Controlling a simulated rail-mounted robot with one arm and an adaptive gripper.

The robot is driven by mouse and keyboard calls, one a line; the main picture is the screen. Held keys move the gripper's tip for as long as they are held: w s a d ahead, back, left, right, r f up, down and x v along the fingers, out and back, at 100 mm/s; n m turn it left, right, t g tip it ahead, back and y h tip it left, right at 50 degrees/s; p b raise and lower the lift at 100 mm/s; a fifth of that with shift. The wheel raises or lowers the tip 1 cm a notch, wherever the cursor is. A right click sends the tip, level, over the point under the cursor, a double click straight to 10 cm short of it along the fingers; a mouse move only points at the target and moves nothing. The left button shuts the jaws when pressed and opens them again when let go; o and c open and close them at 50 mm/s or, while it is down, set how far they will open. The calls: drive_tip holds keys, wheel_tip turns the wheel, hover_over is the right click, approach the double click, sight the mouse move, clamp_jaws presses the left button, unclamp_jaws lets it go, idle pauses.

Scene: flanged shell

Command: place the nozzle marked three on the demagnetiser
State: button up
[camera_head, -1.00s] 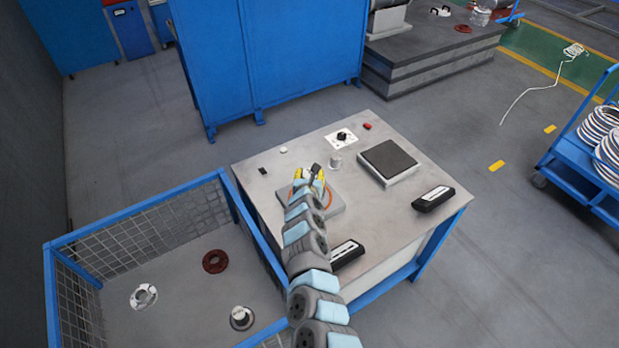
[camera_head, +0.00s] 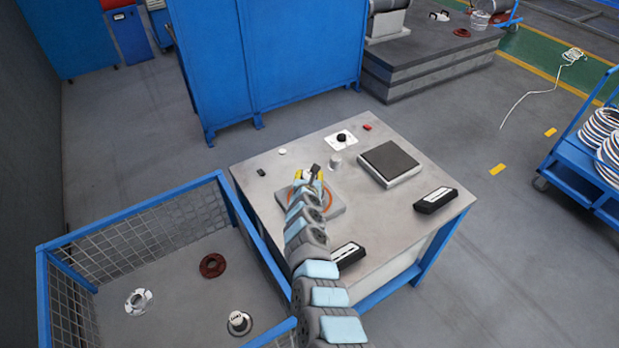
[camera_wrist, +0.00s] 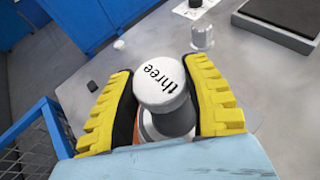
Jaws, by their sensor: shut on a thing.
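The nozzle marked "three" (camera_wrist: 160,82) has a white cap and a grey body. It stands between the yellow fingers of my gripper (camera_wrist: 163,75), which is shut on it. In the head view my gripper (camera_head: 309,175) is over a grey plate with an orange ring (camera_head: 335,207), at the left of the metal table. My fingers and arm hide most of the nozzle and the ring there; I cannot tell whether the nozzle touches the plate. A low block with a dark square top (camera_head: 390,160) stands to the right. No label shows which of these is the demagnetiser.
A small grey cylinder (camera_head: 336,161) stands just beyond my gripper. Black label blocks (camera_head: 436,200) lie on the table's front and right. A blue mesh crate (camera_head: 130,222) with a lettered cylinder (camera_head: 238,321) stands at left.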

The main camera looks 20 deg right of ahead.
drive_tip(key=shift+w+f+b, duration=0.2)
drive_tip(key=shift+f+b, duration=0.45)
drive_tip(key=shift+f, duration=0.7)
drive_tip(key=o, duration=1.2)
drive_tip(key=shift+f, duration=0.15)
drive_tip(key=shift+s, duration=0.15)
